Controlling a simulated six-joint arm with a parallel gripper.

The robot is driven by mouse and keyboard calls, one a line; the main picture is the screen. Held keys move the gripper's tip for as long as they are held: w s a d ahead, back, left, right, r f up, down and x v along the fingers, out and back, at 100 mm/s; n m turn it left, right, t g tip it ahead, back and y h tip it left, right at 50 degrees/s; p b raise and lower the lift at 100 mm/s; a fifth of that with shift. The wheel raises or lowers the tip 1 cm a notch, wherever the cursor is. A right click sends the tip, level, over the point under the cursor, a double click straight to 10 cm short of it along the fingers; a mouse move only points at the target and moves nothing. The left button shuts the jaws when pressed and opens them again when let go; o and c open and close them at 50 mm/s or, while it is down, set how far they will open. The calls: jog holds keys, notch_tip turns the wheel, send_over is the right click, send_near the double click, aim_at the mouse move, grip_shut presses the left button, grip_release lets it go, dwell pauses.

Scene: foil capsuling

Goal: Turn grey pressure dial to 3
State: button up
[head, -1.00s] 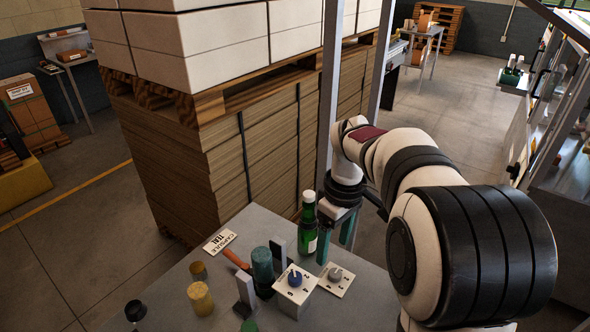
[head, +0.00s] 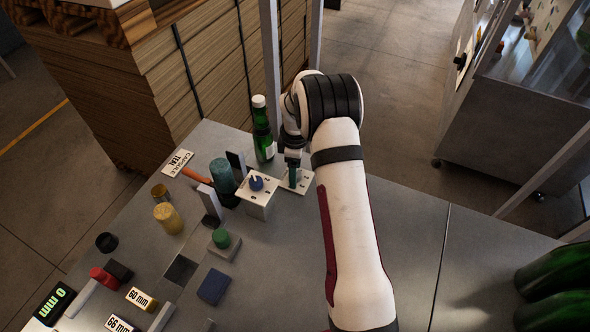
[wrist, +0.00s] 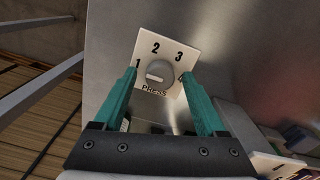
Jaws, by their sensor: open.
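The grey pressure dial (wrist: 160,70) sits on a white plate (wrist: 176,50) marked 1 to 4 and "PRESS" in the wrist view. A pale mark shows on the knob's lower left, on the side toward 1; its exact reading is hard to tell. My gripper (wrist: 160,77) is open, its teal fingers pointing at the plate with the dial between them in the picture. I cannot tell whether they touch it. In the head view my gripper (head: 293,174) is over the plate (head: 304,183) and hides the knob.
A white box with a blue dial (head: 256,184) stands just left of the plate. A green bottle (head: 263,135) stands close behind my gripper. A green button (head: 221,239) and several coloured blocks are nearer.

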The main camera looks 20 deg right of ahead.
jog(key=shift+f, duration=0.15)
grip_shut()
dwell(0.4)
